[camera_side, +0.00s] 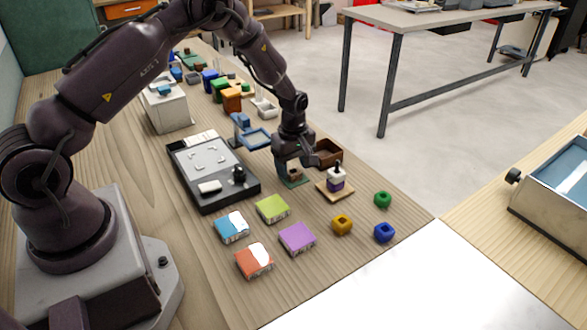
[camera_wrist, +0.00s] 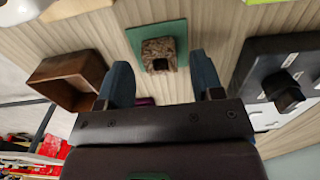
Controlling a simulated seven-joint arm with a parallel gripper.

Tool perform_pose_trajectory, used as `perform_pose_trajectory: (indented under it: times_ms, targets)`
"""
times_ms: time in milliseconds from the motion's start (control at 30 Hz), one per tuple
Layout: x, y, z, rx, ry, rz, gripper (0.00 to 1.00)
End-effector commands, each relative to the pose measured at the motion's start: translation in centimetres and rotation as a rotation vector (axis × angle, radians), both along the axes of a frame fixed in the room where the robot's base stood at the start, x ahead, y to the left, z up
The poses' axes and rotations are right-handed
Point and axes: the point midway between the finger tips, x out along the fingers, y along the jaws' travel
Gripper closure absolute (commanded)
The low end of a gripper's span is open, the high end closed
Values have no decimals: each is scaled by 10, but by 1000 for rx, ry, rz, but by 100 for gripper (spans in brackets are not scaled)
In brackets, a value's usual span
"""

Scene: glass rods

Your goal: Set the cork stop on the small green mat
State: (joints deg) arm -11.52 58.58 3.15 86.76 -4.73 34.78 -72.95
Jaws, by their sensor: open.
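The cork stop (camera_wrist: 150,49) is a brown, speckled block with a dark square opening in its face. In the wrist view it appears to rest on the small green mat (camera_wrist: 171,31), toward the edge near my gripper. In the side view the mat (camera_side: 298,184) shows below my gripper (camera_side: 293,170), and the cork is partly hidden by the fingers. In the wrist view my gripper (camera_wrist: 160,60) is open, with one finger on each side of the cork and visible gaps between them.
A brown open box (camera_side: 328,153) stands close behind my gripper. A grey panel with a black knob (camera_side: 213,170) lies at left. Several coloured blocks and small rings lie in front.

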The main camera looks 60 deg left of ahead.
Motion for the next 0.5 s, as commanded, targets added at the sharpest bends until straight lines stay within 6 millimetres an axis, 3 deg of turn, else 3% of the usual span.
perform_pose_trajectory:
  times_ms: [300, 500]
  targets:
    - [1, 0, 70, 2, -5, -1, 39]
    - [0, 0, 99, 1, -3, -1, 39]
